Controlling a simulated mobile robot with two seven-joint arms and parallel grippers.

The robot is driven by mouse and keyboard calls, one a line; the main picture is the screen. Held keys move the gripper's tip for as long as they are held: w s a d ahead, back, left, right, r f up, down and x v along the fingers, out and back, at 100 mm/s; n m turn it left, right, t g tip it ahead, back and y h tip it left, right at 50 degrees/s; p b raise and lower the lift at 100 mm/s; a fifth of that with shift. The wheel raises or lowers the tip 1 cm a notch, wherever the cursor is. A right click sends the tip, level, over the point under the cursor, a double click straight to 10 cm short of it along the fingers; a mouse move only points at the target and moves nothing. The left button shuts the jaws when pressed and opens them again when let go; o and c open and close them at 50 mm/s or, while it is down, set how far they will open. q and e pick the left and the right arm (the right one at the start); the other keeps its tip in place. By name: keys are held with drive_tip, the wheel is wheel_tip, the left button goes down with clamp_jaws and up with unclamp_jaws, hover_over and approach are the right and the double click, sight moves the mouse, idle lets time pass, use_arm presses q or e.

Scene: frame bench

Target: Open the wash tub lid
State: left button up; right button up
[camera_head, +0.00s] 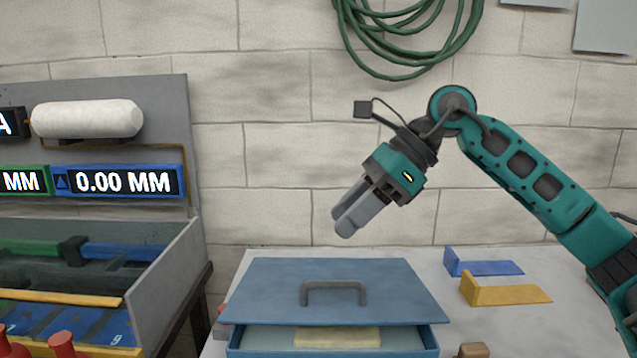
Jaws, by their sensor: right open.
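The wash tub (333,353) is a blue box at the bottom middle of the head view. Its flat blue lid (275,290) has a grey bar handle (334,286) on top. The lid's front edge stands above the tub's front rim, and a gap shows the inside with a cream block (337,337) in it. My right gripper (342,224) is open and empty, in the air above and behind the handle, pointing down to the left. It is apart from the lid. My left gripper is out of view.
A blue bracket (490,268) and a yellow bracket (512,293) lie on the pale bench (560,325) right of the tub. A brown block (473,350) is near the front. A grey-walled bin (170,290) stands at left. A green hose (400,40) hangs on the wall.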

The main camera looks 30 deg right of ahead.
drive_tip(key=a+r+t+y, duration=0.1)
drive_tip(key=a+r+y, duration=0.3)
drive_tip(key=a+r, duration=0.1)
drive_tip(key=shift+a+m+y, duration=0.3)
drive_tip(key=shift+y, duration=0.1)
